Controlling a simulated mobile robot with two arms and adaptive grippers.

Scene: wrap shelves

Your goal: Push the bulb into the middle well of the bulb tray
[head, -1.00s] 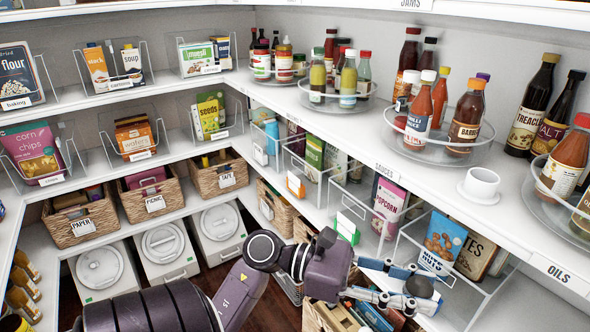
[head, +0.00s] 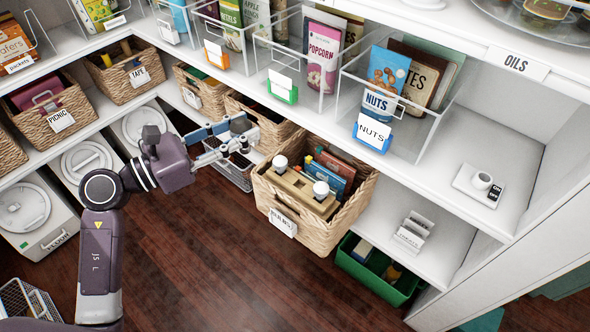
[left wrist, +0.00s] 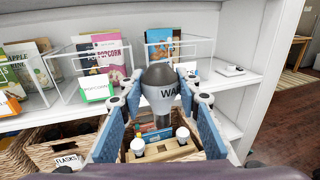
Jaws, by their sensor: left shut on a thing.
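The wooden bulb tray (head: 300,194) sits in a wicker basket labelled BULBS (head: 315,232). A white bulb (head: 280,163) stands at its left end and another white bulb (head: 321,190) at its right end. The middle between them looks empty. My left gripper (head: 238,136) is shut on a dark-topped bulb (head: 239,125), up and left of the tray, apart from it. In the left wrist view the held bulb (left wrist: 160,78) is between the blue fingers, its lettering partly hidden, with the tray (left wrist: 168,153) beyond and below. My right gripper is out of view.
Books (head: 333,172) stand in the basket behind the tray. The shelf above holds clear bins, including one labelled NUTS (head: 372,131). A green crate (head: 375,276) is at the lower right. The wooden floor (head: 210,265) in front is clear.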

